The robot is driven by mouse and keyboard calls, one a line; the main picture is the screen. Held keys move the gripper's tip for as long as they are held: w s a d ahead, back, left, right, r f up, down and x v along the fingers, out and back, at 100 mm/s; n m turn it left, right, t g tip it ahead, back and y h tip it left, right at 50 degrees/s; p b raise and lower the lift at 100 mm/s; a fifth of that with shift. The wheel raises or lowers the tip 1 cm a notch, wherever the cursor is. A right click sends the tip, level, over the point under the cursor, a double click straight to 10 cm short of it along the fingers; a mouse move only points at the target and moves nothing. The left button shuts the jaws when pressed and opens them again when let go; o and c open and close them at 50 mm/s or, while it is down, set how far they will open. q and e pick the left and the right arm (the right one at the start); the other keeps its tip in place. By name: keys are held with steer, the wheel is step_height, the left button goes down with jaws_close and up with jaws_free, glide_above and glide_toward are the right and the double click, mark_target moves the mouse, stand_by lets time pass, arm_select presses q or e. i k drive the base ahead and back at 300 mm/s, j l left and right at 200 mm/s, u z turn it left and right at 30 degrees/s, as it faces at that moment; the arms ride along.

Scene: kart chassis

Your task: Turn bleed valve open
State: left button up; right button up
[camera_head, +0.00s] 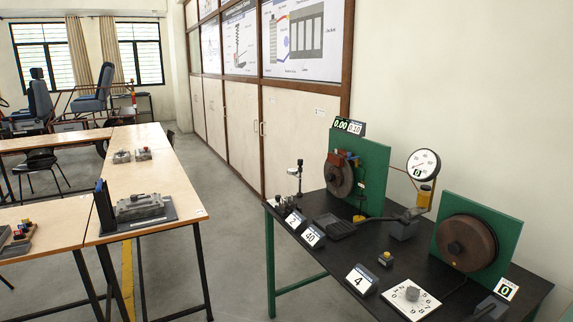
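Neither of my grippers shows in the head view. A black-topped table (335,265) with green legs stands at the right. On it a green upright board (376,165) carries a brown brake disc (340,176) with a red-brown caliper part (338,157) at its top. A second green board (500,225) carries a brown drum (466,243). A round gauge (423,165) stands between the boards above a yellow reservoir-like part (424,197). A black pedal-like plate (335,226) lies before the first board. The bleed valve is too small to make out for sure.
Number cards (362,280) and a white dial plate with a knob (411,299) line the table's front. Wooden benches (150,180) with metal parts stand at the left. Grey floor (235,225) lies free between the tables.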

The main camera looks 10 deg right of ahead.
mark_target(349, 154)
steer(key=i+j+u, duration=0.1)
steer(key=i+u, duration=0.2)
steer(key=i, duration=1)
steer(key=i+j+z, duration=0.15)
steer(key=i+z, duration=0.3)
steer(key=i+j+z, duration=0.3)
steer(key=i+z, duration=0.15)
steer(key=i+j+z, duration=0.25)
steer(key=z, duration=0.2)
steer(key=i+j+z, duration=0.2)
steer(key=j+z, duration=0.15)
steer(key=z, duration=0.15)
